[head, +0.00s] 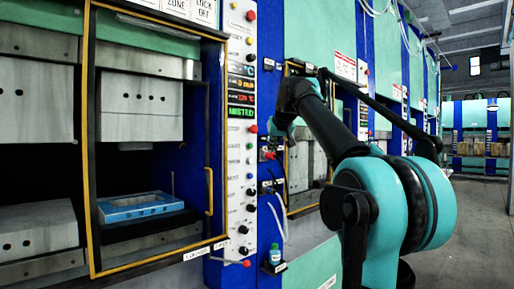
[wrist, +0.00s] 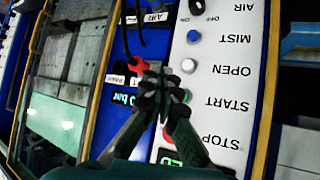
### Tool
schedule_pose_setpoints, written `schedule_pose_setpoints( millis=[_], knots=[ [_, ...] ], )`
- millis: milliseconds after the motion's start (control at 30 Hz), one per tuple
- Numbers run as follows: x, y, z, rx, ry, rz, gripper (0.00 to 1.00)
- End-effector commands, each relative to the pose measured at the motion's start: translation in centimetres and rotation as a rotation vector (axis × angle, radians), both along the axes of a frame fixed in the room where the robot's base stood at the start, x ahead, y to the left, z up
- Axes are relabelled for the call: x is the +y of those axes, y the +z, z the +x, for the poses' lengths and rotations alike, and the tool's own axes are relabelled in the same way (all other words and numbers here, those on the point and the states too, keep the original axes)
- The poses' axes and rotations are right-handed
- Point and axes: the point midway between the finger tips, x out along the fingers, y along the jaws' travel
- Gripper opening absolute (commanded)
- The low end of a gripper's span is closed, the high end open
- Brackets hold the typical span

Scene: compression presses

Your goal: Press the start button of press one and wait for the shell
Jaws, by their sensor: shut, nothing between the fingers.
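The control panel (wrist: 225,90) fills the right of the wrist view, with its labels upside down. The green START button (wrist: 187,96) shows only partly behind my gripper (wrist: 163,82). My gripper is shut and empty, its fingertips close by the button; I cannot tell whether they touch it. In the head view the same kind of panel (head: 241,150) stands beside the left press (head: 141,108), with a MISTED display (head: 241,112). A blue mould (head: 140,206) sits low inside this yellow-framed press. I see no shell. My gripper is hard to make out in the head view.
A red STOP button (wrist: 169,134), a white OPEN button (wrist: 188,66) and a blue MIST button (wrist: 194,37) flank START. A red-handled air fitting (wrist: 138,65) and dark hose are beside the panel. A small bottle (head: 275,255) stands low. The aisle floor (head: 470,220) is clear.

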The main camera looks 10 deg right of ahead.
Motion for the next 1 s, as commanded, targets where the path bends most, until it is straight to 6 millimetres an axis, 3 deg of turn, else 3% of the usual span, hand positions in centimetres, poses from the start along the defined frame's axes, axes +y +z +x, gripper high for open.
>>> schedule_pose_setpoints(
  millis=[567,1000],
  knots=[
    [0.4,0.6,0.6,-0.006,0.001,0.0,0.0],
    [3.6,0.6,5.0,-0.006,0.002,0.0,0.0]
  ],
)
